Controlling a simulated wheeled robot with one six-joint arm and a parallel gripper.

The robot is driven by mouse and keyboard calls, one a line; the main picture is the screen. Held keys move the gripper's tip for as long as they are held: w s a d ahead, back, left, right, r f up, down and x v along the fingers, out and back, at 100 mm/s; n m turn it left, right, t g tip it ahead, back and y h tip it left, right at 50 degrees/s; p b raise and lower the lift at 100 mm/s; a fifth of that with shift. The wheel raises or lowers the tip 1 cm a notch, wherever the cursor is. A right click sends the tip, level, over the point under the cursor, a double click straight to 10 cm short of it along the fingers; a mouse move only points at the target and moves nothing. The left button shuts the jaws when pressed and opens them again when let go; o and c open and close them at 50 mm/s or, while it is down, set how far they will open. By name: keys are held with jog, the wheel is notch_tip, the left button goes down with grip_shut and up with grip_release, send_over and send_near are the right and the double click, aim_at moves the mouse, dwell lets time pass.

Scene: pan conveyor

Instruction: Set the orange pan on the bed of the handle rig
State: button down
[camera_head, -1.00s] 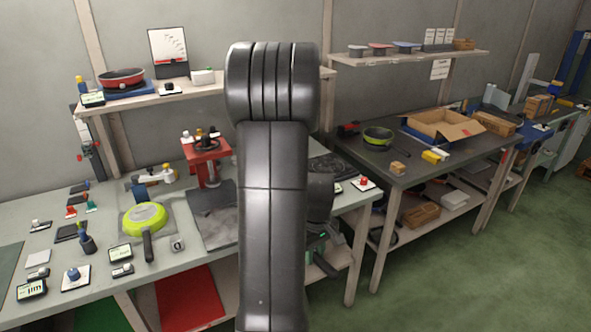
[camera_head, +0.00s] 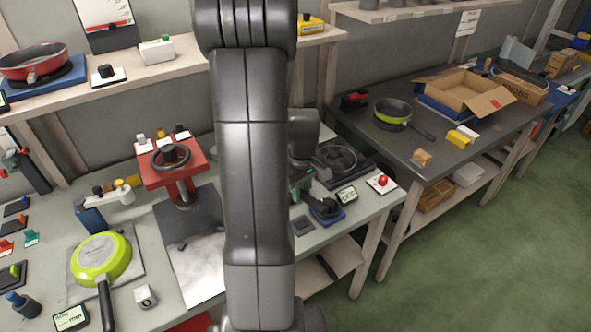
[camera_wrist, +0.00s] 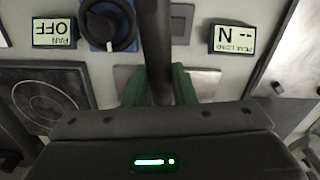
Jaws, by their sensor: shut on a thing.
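In the wrist view my gripper (camera_wrist: 160,88) has its green fingers closed on a dark bar-like handle (camera_wrist: 160,45), which runs up out of the picture. No orange pan body shows, so I cannot tell the colour of what I hold. In the head view my arm covers most of the gripper; only a little green shows beside it, above the bench. A display reading "PEAK LOAD N" (camera_wrist: 231,38) is near the gripper in the wrist view. The bed of the handle rig is not clearly identifiable; my arm hides part of the bench.
A "PAN OFF" display (camera_wrist: 54,33), a blue-based knob (camera_wrist: 108,25) and a hotplate (camera_wrist: 42,95) are nearby. A red stand with a handwheel (camera_head: 172,165), an upturned lime pan (camera_head: 100,258), a red pan (camera_head: 33,66) on the shelf and another lime pan (camera_head: 392,112) stand around.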

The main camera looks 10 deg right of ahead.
jog(key=shift+w+f, duration=0.1)
jog(key=shift+w, duration=0.25)
jog(key=shift+s+f+b, duration=0.15)
jog(key=shift+f+b, duration=0.3)
jog(key=shift+b, duration=0.1)
jog(key=b, duration=0.4)
send_over(300, 215)
jog(key=shift+s+d+f, duration=0.1)
jog(key=shift+s+f, duration=0.05)
jog(key=shift+f, duration=2.45)
jog(key=shift+s+f+b, duration=0.1)
jog(key=shift+f+b, duration=0.4)
jog(key=shift+f, duration=0.25)
jog(key=c, duration=1.1)
grip_release()
jog(key=shift+r, duration=0.1)
jog(key=shift+w+r, duration=0.3)
jog(key=shift+r, duration=0.2)
jog(key=r, duration=1.2)
jog(key=shift+s+r, duration=0.3)
jog(key=shift+r, duration=0.05)
